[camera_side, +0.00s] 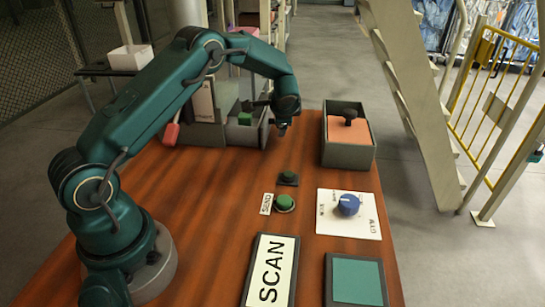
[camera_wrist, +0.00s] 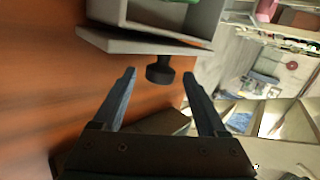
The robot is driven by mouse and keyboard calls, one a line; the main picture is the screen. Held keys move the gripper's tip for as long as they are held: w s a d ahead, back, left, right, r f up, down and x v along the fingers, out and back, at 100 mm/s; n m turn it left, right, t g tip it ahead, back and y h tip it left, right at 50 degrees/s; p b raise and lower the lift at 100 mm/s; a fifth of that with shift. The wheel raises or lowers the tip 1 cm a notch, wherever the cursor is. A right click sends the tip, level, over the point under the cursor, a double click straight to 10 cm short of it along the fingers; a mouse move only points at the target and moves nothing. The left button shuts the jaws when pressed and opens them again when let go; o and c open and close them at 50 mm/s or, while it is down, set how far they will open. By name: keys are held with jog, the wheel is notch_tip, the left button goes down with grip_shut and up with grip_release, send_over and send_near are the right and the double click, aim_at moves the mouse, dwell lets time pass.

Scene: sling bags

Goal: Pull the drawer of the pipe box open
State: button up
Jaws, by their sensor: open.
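The pipe box (camera_side: 205,105) stands at the far left of the table, partly hidden behind my arm. Its grey drawer (camera_side: 245,135) shows at the box's right side, with a green block (camera_side: 245,118) at it. In the wrist view the drawer's grey front panel (camera_wrist: 140,40) and part of its inside show at the top. A dark round knob (camera_wrist: 160,72) sticks out from that panel. My gripper (camera_wrist: 160,76) is open, its two fingertips on either side of the knob, with gaps visible. In the side view my gripper (camera_side: 282,128) is just right of the drawer.
A grey box (camera_side: 348,155) with an orange top and dark knob stands to the right. Nearer are green buttons (camera_side: 285,202), a blue dial (camera_side: 347,205), a SCAN sign (camera_side: 270,275) and a teal pad (camera_side: 357,280). Bare wood lies between.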

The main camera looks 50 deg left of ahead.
jog(key=shift+w+a+f, duration=0.15)
jog(key=shift+a+f, duration=0.05)
jog(key=shift+f, duration=0.05)
grip_shut()
jog(key=shift+d, duration=0.1)
dwell(1.2)
